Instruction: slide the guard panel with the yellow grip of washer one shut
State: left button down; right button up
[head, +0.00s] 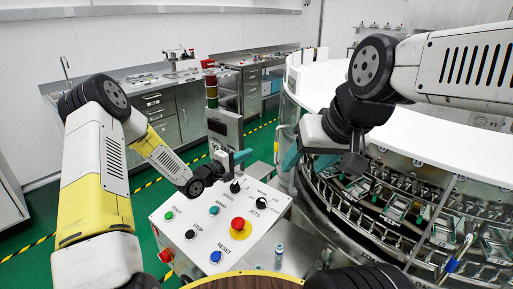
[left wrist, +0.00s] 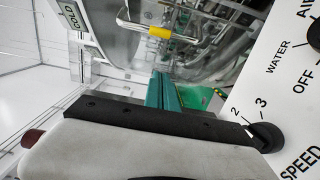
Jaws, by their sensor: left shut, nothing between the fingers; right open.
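In the left wrist view the yellow grip (left wrist: 160,32) sits on a bent metal handle, in front of a clear guard panel (left wrist: 190,66). My left gripper (head: 242,156) is shut and empty above the control panel in the head view. Its teal fingers also show in the left wrist view (left wrist: 166,92), pointing toward the panel, apart from the yellow grip. My right gripper (head: 307,160) is open and empty at the left side of the washer (head: 420,135).
The control panel (head: 188,213) with buttons and knobs stands close below my left gripper; its speed knob (left wrist: 266,137) is near in the left wrist view. A signal tower (head: 211,90) stands behind. Racks of metal holders (head: 400,205) fill the washer's front right.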

pick_arm(q)
jog(key=w+d, duration=0.2)
jog(key=d, duration=0.7)
jog(key=shift+w, duration=0.4)
